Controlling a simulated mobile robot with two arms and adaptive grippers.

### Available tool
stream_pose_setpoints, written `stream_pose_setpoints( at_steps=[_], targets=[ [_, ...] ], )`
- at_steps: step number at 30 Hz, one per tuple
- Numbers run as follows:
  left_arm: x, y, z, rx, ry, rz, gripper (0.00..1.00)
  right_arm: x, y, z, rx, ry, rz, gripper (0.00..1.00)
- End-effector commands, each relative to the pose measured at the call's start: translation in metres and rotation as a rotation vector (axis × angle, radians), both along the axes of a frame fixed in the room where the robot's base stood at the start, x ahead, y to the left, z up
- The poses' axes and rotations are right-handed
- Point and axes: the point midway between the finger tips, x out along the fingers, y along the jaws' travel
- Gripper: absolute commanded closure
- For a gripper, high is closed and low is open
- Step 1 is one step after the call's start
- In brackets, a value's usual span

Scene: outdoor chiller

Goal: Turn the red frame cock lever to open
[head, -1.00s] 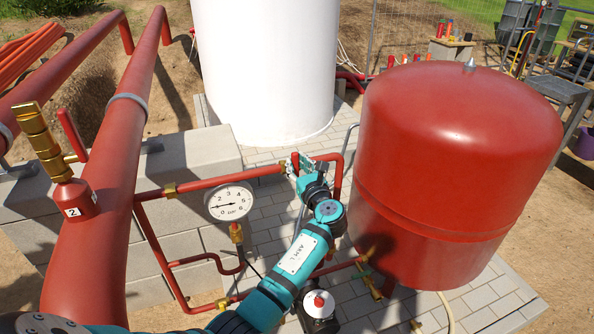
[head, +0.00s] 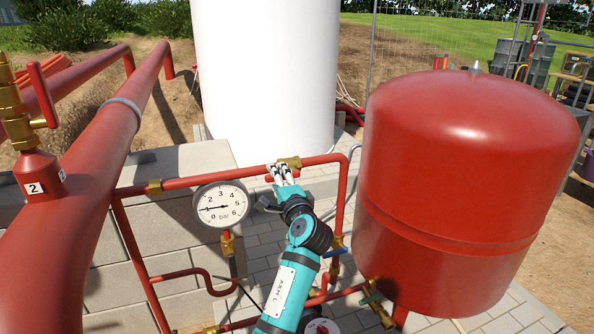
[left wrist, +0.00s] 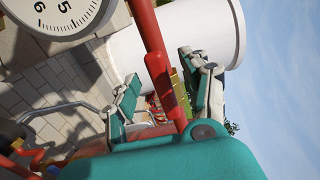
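The brass cock (head: 289,163) sits on the upper horizontal red pipe, right of the pressure gauge. Its red lever is mostly hidden behind my gripper in the head view; a short red piece (head: 270,178) shows beside the fingers. My left gripper (head: 283,173) is at the cock, reaching up from below. In the left wrist view its two fingers (left wrist: 168,92) stand apart, with a red bar (left wrist: 168,88), apparently the lever, running between them. A gap shows on both sides of the bar; contact is not clear. My right gripper is not in view.
A round gauge (head: 221,204) hangs close left of the gripper. A large red tank (head: 465,190) stands to the right and a white tank (head: 265,75) behind. Another brass valve with a red lever (head: 42,95) stands on the thick pipe at left. Lower pipes run around my arm.

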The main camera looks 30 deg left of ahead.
Motion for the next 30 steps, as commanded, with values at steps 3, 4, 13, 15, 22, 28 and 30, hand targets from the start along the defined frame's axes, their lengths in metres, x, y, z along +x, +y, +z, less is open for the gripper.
stream_pose_setpoints(
  at_steps=[3, 4, 13, 15, 22, 28, 30],
  targets=[
    [0.000, 0.000, 0.000, 0.001, 0.000, 0.000, 0.53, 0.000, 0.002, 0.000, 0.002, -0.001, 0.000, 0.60],
    [0.000, 0.000, 0.001, 0.001, 0.000, 0.000, 0.52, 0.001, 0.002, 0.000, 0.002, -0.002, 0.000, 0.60],
    [0.000, 0.000, 0.001, 0.003, 0.000, 0.000, 0.30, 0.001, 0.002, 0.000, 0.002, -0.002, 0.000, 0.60],
    [0.000, 0.000, 0.001, 0.003, 0.000, 0.000, 0.30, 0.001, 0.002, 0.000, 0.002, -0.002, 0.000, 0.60],
    [-0.010, -0.012, 0.001, 0.001, 0.002, -0.002, 0.30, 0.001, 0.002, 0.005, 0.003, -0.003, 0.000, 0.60],
    [-0.026, -0.030, 0.001, 0.002, 0.001, -0.002, 0.30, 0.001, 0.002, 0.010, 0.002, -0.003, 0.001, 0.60],
    [-0.032, -0.036, 0.001, 0.001, 0.002, -0.001, 0.30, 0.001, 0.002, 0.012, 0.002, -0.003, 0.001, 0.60]
  ],
)
